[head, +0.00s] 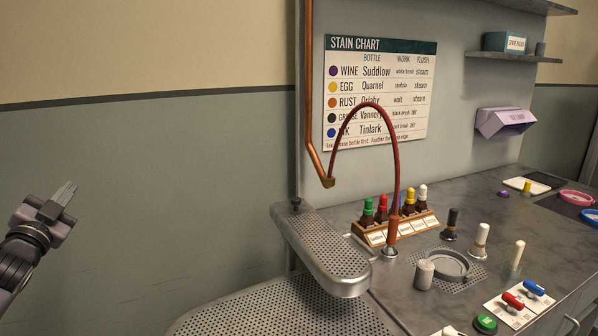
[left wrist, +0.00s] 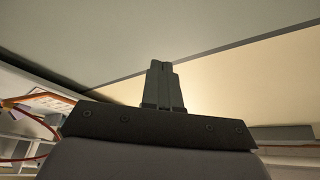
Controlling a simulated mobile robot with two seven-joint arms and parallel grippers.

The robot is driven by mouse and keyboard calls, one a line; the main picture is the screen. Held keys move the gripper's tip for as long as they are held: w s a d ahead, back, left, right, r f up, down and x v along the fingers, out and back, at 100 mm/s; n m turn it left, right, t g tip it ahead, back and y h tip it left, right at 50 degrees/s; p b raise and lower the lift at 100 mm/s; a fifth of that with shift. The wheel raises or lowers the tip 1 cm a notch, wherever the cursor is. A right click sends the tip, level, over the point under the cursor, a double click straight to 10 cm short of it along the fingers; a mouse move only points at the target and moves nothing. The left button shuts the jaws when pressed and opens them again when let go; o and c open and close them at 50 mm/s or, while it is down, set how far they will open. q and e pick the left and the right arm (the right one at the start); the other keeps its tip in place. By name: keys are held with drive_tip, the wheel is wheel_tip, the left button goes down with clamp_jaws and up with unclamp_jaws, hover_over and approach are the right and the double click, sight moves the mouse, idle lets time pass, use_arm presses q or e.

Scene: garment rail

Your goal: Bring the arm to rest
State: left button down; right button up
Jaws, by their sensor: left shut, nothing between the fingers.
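My left gripper (head: 65,192) is at the far left of the head view, raised in front of the green-grey wall. Its two fingers lie together with nothing between them. The left wrist view also shows the shut fingers (left wrist: 161,66) against the plain wall. The gripper is well apart from the bench and touches nothing. My right gripper is in neither view.
A perforated steel board (head: 325,245) juts from the grey bench (head: 425,285). A red hose (head: 396,150) arches over a rack (head: 398,230) of capped bottles. Several brushes stand on the bench. A stain chart (head: 380,92) hangs behind. The space between gripper and bench is clear.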

use_arm(q)
wheel_tip(320, 180, down, 7)
drive_tip(key=a+n+g+y, duration=0.3)
drive_tip(key=n+g, duration=0.1)
drive_tip(key=s+d+f+g+h, duration=0.25)
drive_tip(key=s+d+f, duration=0.35)
drive_tip(key=d+f, duration=0.45)
drive_tip(key=s+d+f+g+h, duration=0.1)
drive_tip(key=s+d+f+h, duration=0.2)
drive_tip(key=s+d+f, duration=0.7)
drive_tip(key=s+d+f+n+g+h+p, duration=0.1)
drive_tip(key=s+d+f, duration=0.3)
drive_tip(key=s, duration=0.5)
drive_tip(key=s+d+f+g+h+p, duration=0.1)
drive_tip(key=s+d+f+g+p, duration=0.1)
drive_tip(key=s+d+f, duration=0.3)
drive_tip(key=s+d, duration=0.2)
drive_tip(key=s, duration=0.2)
drive_tip(key=shift+s+d+f+n, duration=0.15)
drive_tip(key=shift+d+f+n, duration=0.05)
drive_tip(key=shift+n, duration=0.2)
